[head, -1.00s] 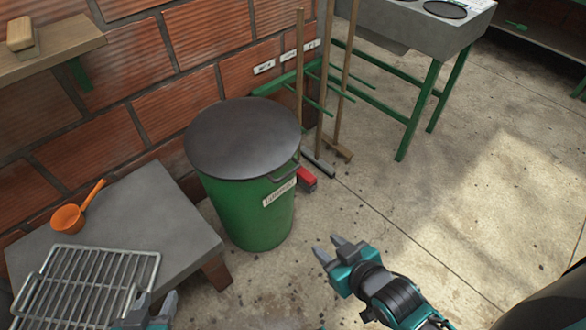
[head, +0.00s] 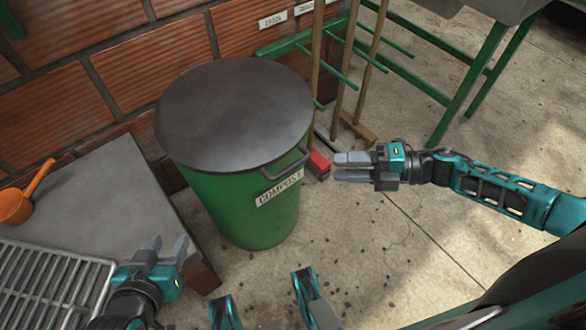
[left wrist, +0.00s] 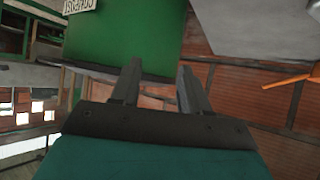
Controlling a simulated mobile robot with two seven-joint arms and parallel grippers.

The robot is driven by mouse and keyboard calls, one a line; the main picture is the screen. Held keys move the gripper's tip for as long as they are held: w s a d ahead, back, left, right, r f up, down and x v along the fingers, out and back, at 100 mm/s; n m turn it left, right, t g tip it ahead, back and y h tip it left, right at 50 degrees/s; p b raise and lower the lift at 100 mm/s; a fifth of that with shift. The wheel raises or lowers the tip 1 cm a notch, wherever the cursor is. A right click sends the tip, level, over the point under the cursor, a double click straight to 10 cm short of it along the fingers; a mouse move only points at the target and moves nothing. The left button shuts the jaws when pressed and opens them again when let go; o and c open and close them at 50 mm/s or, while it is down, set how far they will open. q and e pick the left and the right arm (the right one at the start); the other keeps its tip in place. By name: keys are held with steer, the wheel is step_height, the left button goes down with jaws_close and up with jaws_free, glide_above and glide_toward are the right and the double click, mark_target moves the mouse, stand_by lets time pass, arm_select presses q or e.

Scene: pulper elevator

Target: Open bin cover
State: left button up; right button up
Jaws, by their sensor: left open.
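The green bin (head: 235,205) stands upright by the brick wall, with a white label reading COMPOST. Its round dark grey cover (head: 235,110) lies flat on top, shut, with a bar handle (head: 290,165) at the front right rim. My left gripper (head: 167,244) is open and empty in front of the bin, low at left. In the left wrist view its open fingers (left wrist: 157,66) point toward the green bin (left wrist: 125,35), shown upside down.
A grey bench (head: 110,200) with a wire rack (head: 50,285) and an orange scoop (head: 22,200) stands left of the bin. A red-ended brush (head: 319,163) and several wooden poles (head: 345,70) stand behind right.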

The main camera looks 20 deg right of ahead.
mark_target(297, 167)
steer(key=b+x, duration=0.1)
steer(key=x, duration=1)
steer(key=shift+a, duration=0.15)
steer(key=shift+c, duration=0.2)
jaws_close()
